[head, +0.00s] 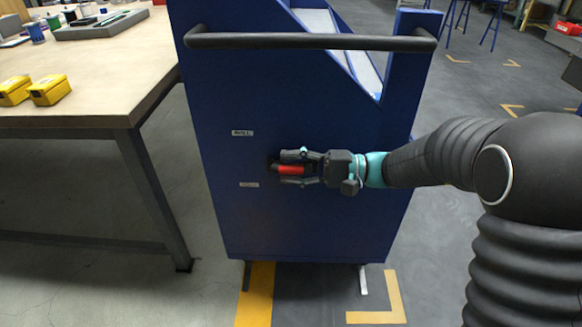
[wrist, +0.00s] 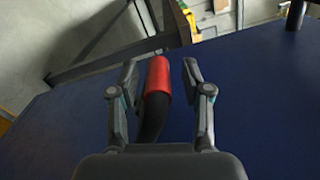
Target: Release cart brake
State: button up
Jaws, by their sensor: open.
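The blue cart (head: 225,120) stands in front of me, its flat end panel facing me and a black push bar (head: 310,41) across the top. My gripper (head: 287,168) is open around the red grip, one finger on each side. In the wrist view the red grip (wrist: 159,78) lies between the open fingers, nearer the left one, with a gap to the right one. The label text is too small to read surely.
A workbench (head: 110,85) with yellow boxes (head: 49,90) and a grey tray (head: 100,25) stands to the left, its leg (head: 155,195) close to the cart. Yellow floor markings (head: 256,295) lie beneath and beside the cart. Open floor lies right of the cart.

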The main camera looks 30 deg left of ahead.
jog(key=v, duration=1.2)
